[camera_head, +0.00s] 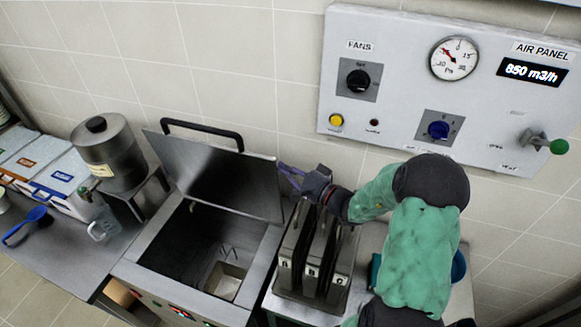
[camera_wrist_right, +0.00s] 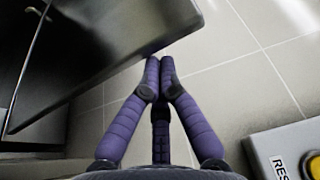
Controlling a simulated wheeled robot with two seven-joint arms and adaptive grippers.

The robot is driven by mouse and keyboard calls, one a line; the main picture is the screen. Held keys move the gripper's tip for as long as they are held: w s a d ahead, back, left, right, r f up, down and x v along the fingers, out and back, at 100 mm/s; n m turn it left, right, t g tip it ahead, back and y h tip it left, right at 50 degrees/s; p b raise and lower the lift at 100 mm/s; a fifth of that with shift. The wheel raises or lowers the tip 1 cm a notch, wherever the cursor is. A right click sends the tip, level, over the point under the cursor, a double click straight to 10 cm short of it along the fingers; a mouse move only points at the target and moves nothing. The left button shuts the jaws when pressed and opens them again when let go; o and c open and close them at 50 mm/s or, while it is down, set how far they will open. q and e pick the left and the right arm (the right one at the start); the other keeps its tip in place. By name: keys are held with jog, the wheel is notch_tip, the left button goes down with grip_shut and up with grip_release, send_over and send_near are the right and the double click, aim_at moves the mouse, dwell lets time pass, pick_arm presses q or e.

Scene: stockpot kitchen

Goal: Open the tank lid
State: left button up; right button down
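The tank (camera_head: 255,262) is a square metal basin left of my right arm. Its lid (camera_head: 215,170) stands steeply raised at the back, with a black bar handle (camera_head: 203,127) along its upper edge. The tank's inside shows, with a light patch at the bottom. My right gripper (camera_head: 282,168) is beside the lid's right edge. In the right wrist view its purple fingers (camera_wrist_right: 160,72) come together at the tips with nothing seen between them. The dark lid (camera_wrist_right: 115,45) lies close to their left; contact cannot be told. My left gripper is not in view.
A grey control panel (camera_head: 400,60) hangs on the tiled wall above my right arm. Several upright slotted holders (camera_head: 310,262) stand right of the tank. A metal pot (camera_head: 108,155) and a clear jug (camera_head: 103,227) stand left, with white boxes (camera_head: 60,185) beyond.

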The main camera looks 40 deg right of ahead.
aim_at(265, 170)
jog(key=a, duration=0.1)
jog(key=s+a+b, duration=0.1)
jog(key=a, duration=0.1)
jog(key=shift+s+a+f, duration=0.25)
jog(key=shift+s+f, duration=0.15)
jog(key=shift+s, duration=0.15)
jog(key=v, duration=1.1)
jog(key=shift+s+d, duration=0.2)
jog(key=shift+s, duration=0.15)
jog(key=shift+f, duration=0.1)
